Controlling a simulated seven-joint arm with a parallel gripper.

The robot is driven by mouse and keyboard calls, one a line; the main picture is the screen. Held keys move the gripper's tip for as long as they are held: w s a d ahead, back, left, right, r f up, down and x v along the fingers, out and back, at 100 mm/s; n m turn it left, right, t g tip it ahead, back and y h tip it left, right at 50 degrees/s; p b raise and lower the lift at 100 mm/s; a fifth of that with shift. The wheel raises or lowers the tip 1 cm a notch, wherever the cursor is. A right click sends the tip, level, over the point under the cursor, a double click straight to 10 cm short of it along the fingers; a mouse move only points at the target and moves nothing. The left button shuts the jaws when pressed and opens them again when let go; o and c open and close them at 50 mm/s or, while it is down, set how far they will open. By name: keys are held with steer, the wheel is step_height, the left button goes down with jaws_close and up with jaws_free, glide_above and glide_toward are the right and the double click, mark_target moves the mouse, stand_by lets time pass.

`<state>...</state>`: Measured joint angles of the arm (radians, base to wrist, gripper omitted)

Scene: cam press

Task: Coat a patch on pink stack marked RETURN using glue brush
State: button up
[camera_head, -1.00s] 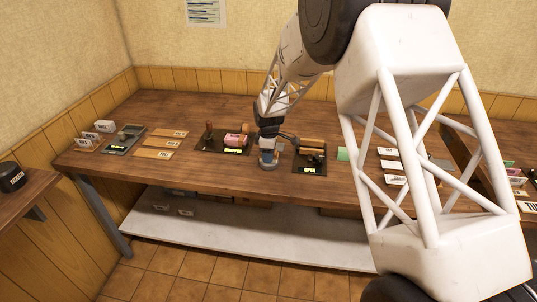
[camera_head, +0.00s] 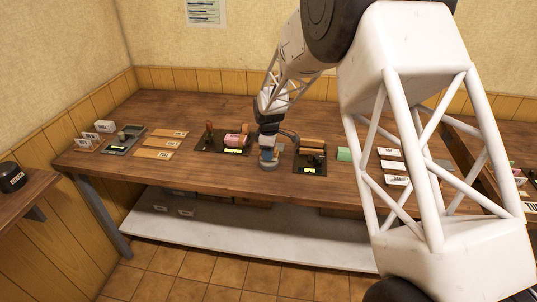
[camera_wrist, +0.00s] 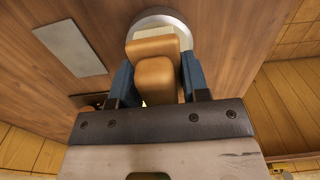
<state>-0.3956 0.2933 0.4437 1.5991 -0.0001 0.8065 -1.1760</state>
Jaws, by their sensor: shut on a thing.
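My gripper (camera_head: 268,153) points down over a round grey pot (camera_head: 268,167) on the wooden table. In the wrist view its blue fingers (camera_wrist: 157,78) are shut on a tan wooden handle (camera_wrist: 154,48), which I take to be the glue brush. A pink stack (camera_head: 236,140) lies on a black tray left of my gripper. Its markings are too small to read.
The black tray (camera_head: 205,147) also holds a brown-handled stamp (camera_head: 209,131). Another black tray (camera_head: 309,169) with brown blocks (camera_head: 312,146) stands close on the right. Tan labelled strips (camera_head: 158,143) lie further left. The table front between the left strips and pot is clear.

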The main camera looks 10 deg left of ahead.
steer(key=shift+r, duration=2.8)
steer(key=w+d+f+m, duration=0.1)
steer(key=w+d+m, duration=0.2)
steer(key=w+d, duration=0.1)
steer(key=w+d+f+m, duration=0.1)
steer(key=w+d+m, duration=0.2)
steer(key=w+d, duration=0.2)
steer(key=w+d+m, duration=0.3)
steer(key=w+d, duration=0.2)
steer(key=w, duration=0.2)
steer(key=shift+w+d+f, duration=0.25)
steer(key=shift+f, duration=0.15)
steer(key=w+d+f+m, duration=0.1)
steer(key=w+d+m, duration=0.2)
steer(key=d, duration=0.3)
steer(key=w+d+f+m, duration=0.1)
steer(key=w+d+m, duration=0.2)
steer(key=d, duration=0.3)
steer(key=w+d+f+m, duration=0.1)
steer(key=w+d+m, duration=0.2)
steer(key=w+d, duration=0.2)
steer(key=shift+w+d+f, duration=0.1)
steer(key=shift+d+f, duration=0.2)
steer(key=shift+d, duration=0.3)
